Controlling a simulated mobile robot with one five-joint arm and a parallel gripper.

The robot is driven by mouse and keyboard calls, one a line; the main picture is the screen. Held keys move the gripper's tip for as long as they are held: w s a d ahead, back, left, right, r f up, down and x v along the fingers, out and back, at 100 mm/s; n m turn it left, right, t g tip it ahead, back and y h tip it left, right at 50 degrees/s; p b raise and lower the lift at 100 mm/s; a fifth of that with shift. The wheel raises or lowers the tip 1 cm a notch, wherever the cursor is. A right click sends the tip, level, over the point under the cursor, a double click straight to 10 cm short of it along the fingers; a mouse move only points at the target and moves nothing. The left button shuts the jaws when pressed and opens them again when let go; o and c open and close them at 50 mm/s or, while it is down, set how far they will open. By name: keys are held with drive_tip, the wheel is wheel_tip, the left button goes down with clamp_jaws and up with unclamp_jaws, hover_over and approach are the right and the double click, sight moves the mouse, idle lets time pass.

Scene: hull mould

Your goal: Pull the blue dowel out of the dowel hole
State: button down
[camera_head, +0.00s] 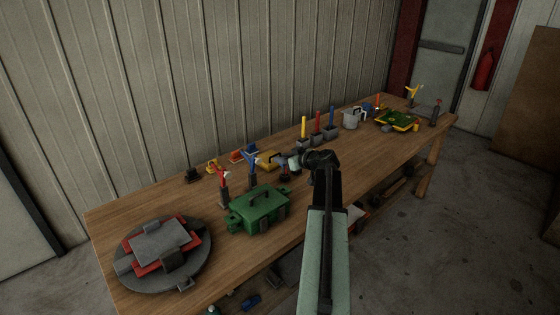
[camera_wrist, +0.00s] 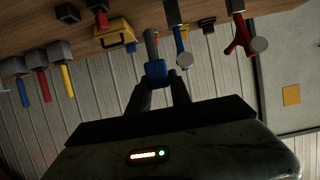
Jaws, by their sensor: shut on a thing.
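My gripper (camera_head: 287,163) is over the middle of the bench; in the wrist view (camera_wrist: 157,76) its fingers are shut on a small blue piece (camera_wrist: 156,69). A grey cylindrical part (camera_wrist: 151,42) adjoins this piece; I cannot tell whether they are joined. A long blue dowel (camera_head: 331,117) stands upright in a grey block, right of a red dowel (camera_head: 318,122) and a yellow dowel (camera_head: 304,126). The wrist view is upside down and shows this blue dowel (camera_wrist: 22,92) at far left, apart from my fingers. The holes are too small to see.
A green lidded box (camera_head: 258,211) and a round grey plate (camera_head: 200,260) are on the near bench. A blue branched piece (camera_head: 251,158) and a red one (camera_head: 222,174) stand behind the box. A yellow item (camera_head: 266,160) is near my gripper; a grey pot (camera_head: 351,119) stands farther right.

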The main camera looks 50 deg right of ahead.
drive_tip(key=shift+r, duration=0.25)
wheel_tip(320, 180, up, 3)
drive_tip(key=p, duration=0.3)
drive_tip(key=shift+r, duration=0.1)
